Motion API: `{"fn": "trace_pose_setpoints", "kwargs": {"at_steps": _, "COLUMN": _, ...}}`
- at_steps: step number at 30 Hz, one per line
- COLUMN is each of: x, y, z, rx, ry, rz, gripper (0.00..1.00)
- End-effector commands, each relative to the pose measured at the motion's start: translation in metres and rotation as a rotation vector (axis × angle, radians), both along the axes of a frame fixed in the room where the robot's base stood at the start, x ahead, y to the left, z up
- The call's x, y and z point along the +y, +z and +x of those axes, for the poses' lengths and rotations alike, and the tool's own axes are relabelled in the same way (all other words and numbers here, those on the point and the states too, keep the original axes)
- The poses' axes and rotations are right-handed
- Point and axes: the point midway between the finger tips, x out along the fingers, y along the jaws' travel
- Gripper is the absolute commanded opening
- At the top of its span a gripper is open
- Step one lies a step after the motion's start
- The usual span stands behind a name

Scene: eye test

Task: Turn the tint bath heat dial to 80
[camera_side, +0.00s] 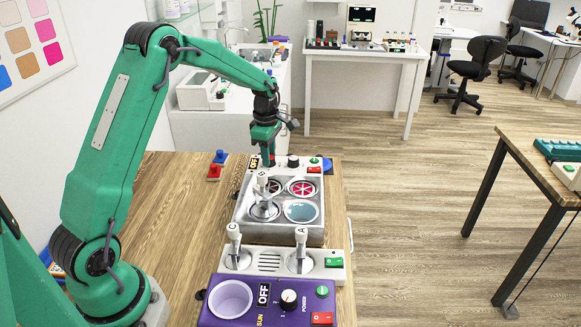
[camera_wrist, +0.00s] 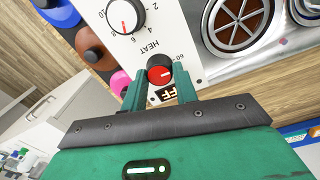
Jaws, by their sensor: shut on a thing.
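In the wrist view the heat dial (camera_wrist: 160,74) is a round knob with a red top and a black rim, under the word HEAT on a white panel (camera_wrist: 185,35). A pale mark on its top points to the right of the picture. A printed 60 is beside it at upper right; I cannot see an 80. My gripper (camera_wrist: 158,82) is shut on the dial, with a green finger on each side. In the side view my gripper (camera_side: 268,158) is at the far end of the tint bath (camera_side: 240,212), a grey tray with round wells. The dial is mostly hidden there.
A dark OFF display (camera_wrist: 168,95) is partly behind a finger. A larger dial (camera_wrist: 125,15) is close by at upper left. Levers (camera_side: 234,235) and a purple unit (camera_side: 212,318) stand nearer the side camera. Red and blue knobs (camera_side: 215,171) are left of the bath.

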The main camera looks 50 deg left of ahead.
Motion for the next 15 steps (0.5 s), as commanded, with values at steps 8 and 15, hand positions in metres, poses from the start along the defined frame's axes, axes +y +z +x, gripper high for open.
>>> {"fn": "trace_pose_setpoints", "kwargs": {"at_steps": 8, "x": 0.0000, "y": 0.0002, "z": 0.0001, "rx": 0.002, "ry": -0.170, "rz": 0.005, "gripper": 0.06}}
{"fn": "trace_pose_setpoints", "kwargs": {"at_steps": 15, "x": 0.0004, "y": 0.0001, "z": 0.0005, "rx": 0.004, "ry": -0.385, "rz": 0.012, "gripper": 0.06}}
